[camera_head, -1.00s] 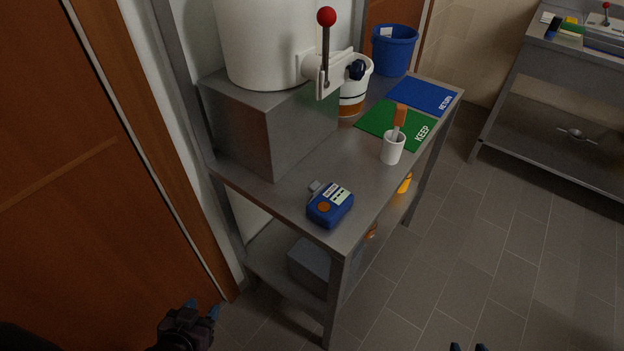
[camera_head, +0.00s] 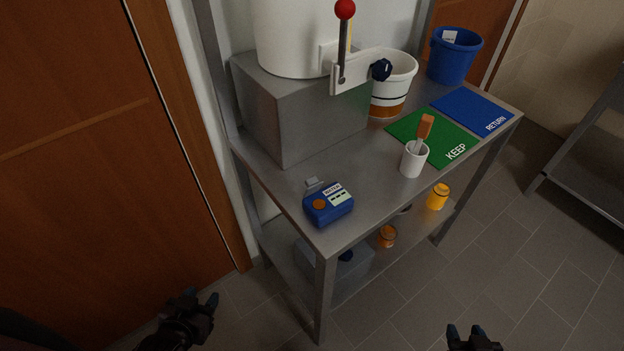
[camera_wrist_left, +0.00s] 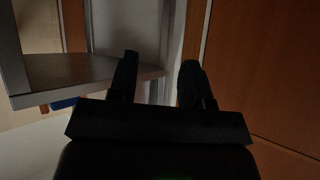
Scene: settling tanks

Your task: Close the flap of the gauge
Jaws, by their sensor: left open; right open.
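The gauge (camera_head: 329,205) is a small blue box with an orange round button and a pale label, lying near the front left corner of the metal table. A small grey flap (camera_head: 314,183) stands out at its back left side and looks open. My left gripper (camera_head: 201,301) is open and empty, low in front of the wooden door, left of and below the table. In the left wrist view its two dark fingers (camera_wrist_left: 158,80) are apart with nothing between them. My right gripper (camera_head: 472,334) is open and empty at the bottom edge, over the floor.
The metal table (camera_head: 290,190) carries a grey block (camera_head: 300,110) with a white tank, a red-knobbed lever (camera_head: 344,45), a white cup (camera_head: 413,160), green and blue mats, and a blue bucket (camera_head: 453,58). Jars (camera_head: 438,197) stand on the lower shelf.

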